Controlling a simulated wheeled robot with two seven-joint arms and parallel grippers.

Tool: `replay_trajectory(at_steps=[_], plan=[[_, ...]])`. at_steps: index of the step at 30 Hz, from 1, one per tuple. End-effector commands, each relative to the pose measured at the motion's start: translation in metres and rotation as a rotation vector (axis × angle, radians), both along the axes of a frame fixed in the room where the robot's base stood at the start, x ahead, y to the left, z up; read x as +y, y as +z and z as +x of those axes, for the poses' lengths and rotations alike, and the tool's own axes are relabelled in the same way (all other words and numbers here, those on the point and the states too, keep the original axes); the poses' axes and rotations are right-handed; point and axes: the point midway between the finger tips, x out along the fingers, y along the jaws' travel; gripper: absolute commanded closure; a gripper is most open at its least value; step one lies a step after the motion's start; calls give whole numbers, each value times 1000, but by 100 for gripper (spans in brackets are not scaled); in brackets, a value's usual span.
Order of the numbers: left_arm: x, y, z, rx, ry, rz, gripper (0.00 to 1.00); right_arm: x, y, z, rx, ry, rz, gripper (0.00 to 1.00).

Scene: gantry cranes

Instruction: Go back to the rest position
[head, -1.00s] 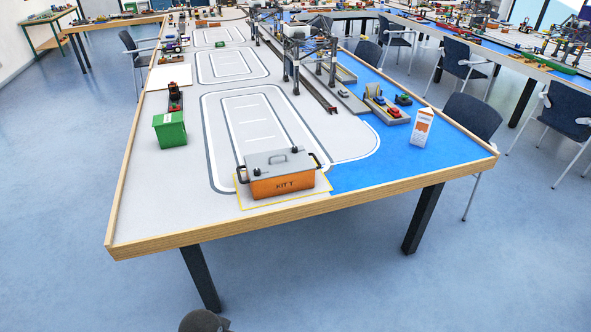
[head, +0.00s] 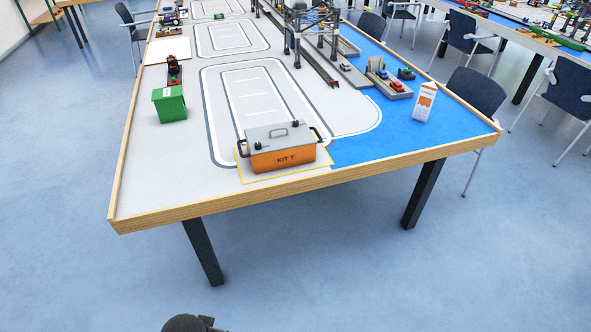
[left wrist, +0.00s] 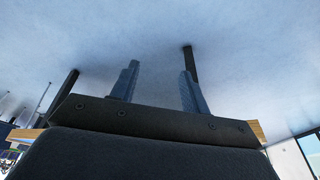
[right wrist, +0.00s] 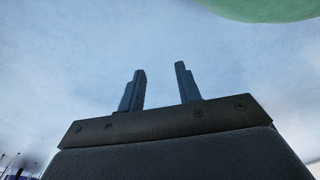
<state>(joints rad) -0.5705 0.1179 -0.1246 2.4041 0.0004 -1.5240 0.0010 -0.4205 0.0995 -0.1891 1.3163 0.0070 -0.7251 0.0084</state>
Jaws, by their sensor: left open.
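My left gripper (left wrist: 160,85) shows in the left wrist view with its two fingers apart and nothing between them. The floor and table legs lie behind it. My right gripper (right wrist: 160,88) shows in the right wrist view, also with its fingers apart and empty, against the blue-grey floor. Neither gripper's fingers can be made out in the head view. An orange box marked KITT (head: 282,159), with a grey lid and handle, sits upright on a yellow-outlined patch at the table's near edge, apart from both grippers.
The long table (head: 170,185) has a wooden rim. On it stand a green bin (head: 169,104), a white and orange carton (head: 425,102) and a crane model (head: 313,30). Chairs (head: 477,92) line the right side. The floor in front is clear. A green rounded shape (right wrist: 265,8) shows at the right wrist view's top.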

Motion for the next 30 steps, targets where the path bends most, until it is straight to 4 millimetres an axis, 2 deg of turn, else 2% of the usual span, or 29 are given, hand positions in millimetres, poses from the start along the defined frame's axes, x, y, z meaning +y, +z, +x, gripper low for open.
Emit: replay_trajectory(at_steps=[5, 11, 14, 20, 24, 27, 30], plan=[[-3, -38, 7, 14, -2, -1, 54, 5, 3, 10, -8, -2, 5, 66], [-7, -98, 14, 33, -5, -4, 54, 13, 6, 15, -13, -5, 14, 66], [-10, -140, 16, 47, -7, -6, 54, 17, 8, 15, -15, -8, 19, 66], [-15, -255, 6, 83, -12, -10, 54, 20, 9, 6, 1, -9, 21, 66], [-17, -333, -14, 108, -17, -13, 54, 19, 11, 4, 7, -9, 20, 66], [-18, -381, -32, 123, -19, -13, 54, 16, 16, 10, -1, -6, 17, 66], [-17, -418, -50, 135, -21, -15, 54, 12, 18, 13, -1, -5, 11, 66]])
